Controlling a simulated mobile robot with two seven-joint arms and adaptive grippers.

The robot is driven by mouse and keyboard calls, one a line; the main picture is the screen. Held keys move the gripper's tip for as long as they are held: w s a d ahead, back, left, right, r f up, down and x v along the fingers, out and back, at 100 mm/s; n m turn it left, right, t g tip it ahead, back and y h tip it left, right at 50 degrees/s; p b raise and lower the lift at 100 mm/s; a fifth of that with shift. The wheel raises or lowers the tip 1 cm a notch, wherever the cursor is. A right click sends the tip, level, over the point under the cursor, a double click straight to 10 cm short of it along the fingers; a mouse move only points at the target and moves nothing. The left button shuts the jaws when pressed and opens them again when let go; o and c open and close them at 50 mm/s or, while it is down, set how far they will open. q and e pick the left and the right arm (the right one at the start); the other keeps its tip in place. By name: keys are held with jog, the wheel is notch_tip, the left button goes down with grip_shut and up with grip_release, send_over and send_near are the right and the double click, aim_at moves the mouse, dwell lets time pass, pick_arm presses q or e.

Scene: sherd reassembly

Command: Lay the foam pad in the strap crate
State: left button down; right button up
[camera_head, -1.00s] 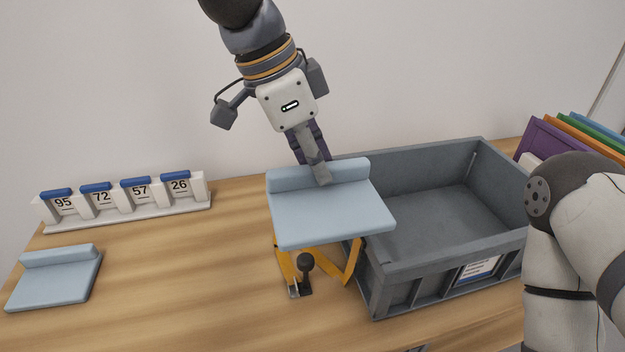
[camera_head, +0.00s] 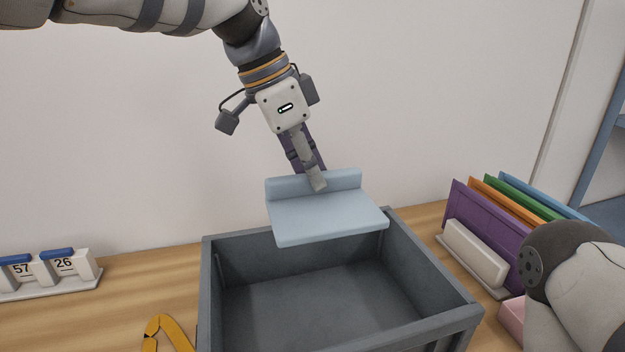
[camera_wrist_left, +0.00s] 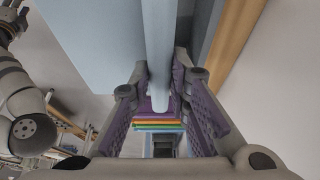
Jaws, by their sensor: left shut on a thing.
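The light blue foam pad (camera_head: 325,215) has a raised ridge along its back edge. My left gripper (camera_head: 317,184) is shut on this ridge and holds the pad in the air over the back part of the grey strap crate (camera_head: 215,290). In the left wrist view the ridge of the pad (camera_wrist_left: 158,50) runs between the two fingers (camera_wrist_left: 165,100). The crate is open at the top, and the part of its floor that shows is bare. The pad hides part of the crate's back rim. My right gripper is out of view; only part of my right arm shows at the lower right.
An orange strap (camera_head: 165,330) lies left of the crate. A rack of number tags (camera_head: 45,272) stands at the far left. Coloured folders (camera_head: 490,235) stand in a holder right of the crate, with a pink block (camera_head: 513,312) near my right arm. A wall is behind the table.

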pick_arm(q)
jog(key=shift+w+d, duration=0.2)
jog(key=shift+d, duration=0.1)
jog(key=shift+f, duration=0.35)
jog(key=b, duration=0.3)
send_over(324, 301)
jog(key=a, duration=0.2)
jog(key=f, duration=2.1)
jog(key=shift+s+f, duration=0.35)
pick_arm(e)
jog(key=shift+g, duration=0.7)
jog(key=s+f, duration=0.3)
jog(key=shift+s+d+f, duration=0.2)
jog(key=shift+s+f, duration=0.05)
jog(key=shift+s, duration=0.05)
pick_arm(q)
jog(key=shift+f, duration=0.65)
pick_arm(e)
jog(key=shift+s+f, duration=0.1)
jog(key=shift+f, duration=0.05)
pick_arm(q)
jog(key=c, duration=1.4)
grip_release()
jog(key=shift+c, duration=0.2)
